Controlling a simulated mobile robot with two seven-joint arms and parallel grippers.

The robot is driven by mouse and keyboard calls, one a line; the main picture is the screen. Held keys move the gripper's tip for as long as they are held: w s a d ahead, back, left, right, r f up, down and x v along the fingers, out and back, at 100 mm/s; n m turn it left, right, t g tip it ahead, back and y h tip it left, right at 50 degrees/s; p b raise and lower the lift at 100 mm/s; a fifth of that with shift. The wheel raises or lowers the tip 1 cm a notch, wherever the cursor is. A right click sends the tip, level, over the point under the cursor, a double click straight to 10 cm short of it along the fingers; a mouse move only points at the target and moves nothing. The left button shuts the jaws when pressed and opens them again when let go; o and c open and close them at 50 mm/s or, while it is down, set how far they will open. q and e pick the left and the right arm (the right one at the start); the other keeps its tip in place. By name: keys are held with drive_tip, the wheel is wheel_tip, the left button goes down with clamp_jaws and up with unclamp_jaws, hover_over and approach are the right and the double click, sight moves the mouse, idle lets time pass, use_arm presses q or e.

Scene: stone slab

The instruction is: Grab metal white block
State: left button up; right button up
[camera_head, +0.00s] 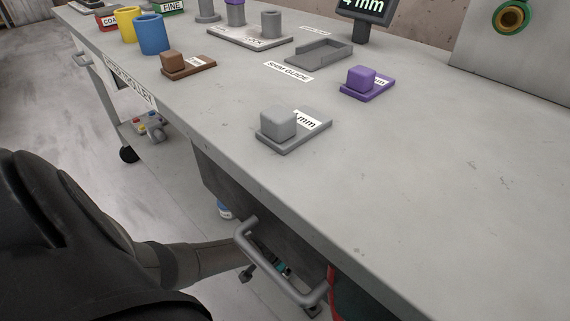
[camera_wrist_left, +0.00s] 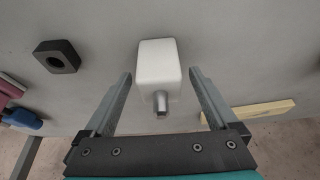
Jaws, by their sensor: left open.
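In the left wrist view a white block (camera_wrist_left: 158,62) with rounded edges lies between the fingers of my left gripper (camera_wrist_left: 161,74). A short silver metal stub (camera_wrist_left: 160,102) shows at its near end. The gripper is open, with a gap visible on both sides of the block. In the head view a light grey block (camera_head: 278,122) sits on a grey plate with a white "mm" label (camera_head: 308,119). I cannot tell whether it is the same block. My left gripper is out of the head view, and my right gripper is in neither view.
The head view shows a grey bench with a purple block (camera_head: 361,79), a brown block (camera_head: 173,61), a grey tray (camera_head: 318,51) and a blue cup (camera_head: 153,35). Its right front is clear. The wrist view shows a dark nut-like piece (camera_wrist_left: 57,57) and a beige strip (camera_wrist_left: 262,109).

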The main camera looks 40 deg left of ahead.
use_arm(q)
drive_tip(key=shift+c, duration=0.3)
clamp_jaws()
idle(0.5)
